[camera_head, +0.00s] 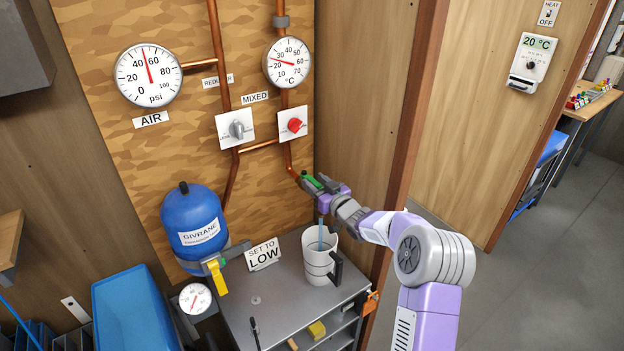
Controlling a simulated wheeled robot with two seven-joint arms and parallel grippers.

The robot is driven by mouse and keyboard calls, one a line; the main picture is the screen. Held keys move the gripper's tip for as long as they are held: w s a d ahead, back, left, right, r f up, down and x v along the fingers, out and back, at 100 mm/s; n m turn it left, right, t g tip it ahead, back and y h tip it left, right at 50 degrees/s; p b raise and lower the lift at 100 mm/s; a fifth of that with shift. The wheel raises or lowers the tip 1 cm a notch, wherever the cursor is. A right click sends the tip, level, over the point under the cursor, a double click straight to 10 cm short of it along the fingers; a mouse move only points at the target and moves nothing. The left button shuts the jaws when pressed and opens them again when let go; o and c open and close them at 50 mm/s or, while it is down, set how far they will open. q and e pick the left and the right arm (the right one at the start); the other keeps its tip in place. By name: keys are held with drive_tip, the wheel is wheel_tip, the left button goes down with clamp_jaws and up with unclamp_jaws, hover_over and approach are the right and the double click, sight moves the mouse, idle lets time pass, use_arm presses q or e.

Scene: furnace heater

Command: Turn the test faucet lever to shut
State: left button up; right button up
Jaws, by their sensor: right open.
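The test faucet's green lever (311,182) shows at the end of the copper pipe, low on the right of the plywood panel. My right gripper (322,184) is open at the lever, with its dark fingers partly covering the faucet. I cannot tell whether the fingers touch the lever. A blue stream of water (321,233) runs down below the gripper into a white pitcher (318,265) with a dark handle. The faucet body and spout are mostly hidden by the gripper. My left gripper is not in view.
A blue tank (194,222) and a yellow-handled valve (217,277) are to the left. A red knob (294,125) is above the faucet. A wooden wall (352,120) stands close right.

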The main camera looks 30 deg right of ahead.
drive_tip(key=shift+w+a, duration=0.1)
drive_tip(key=shift+w, duration=0.85)
clamp_jaws()
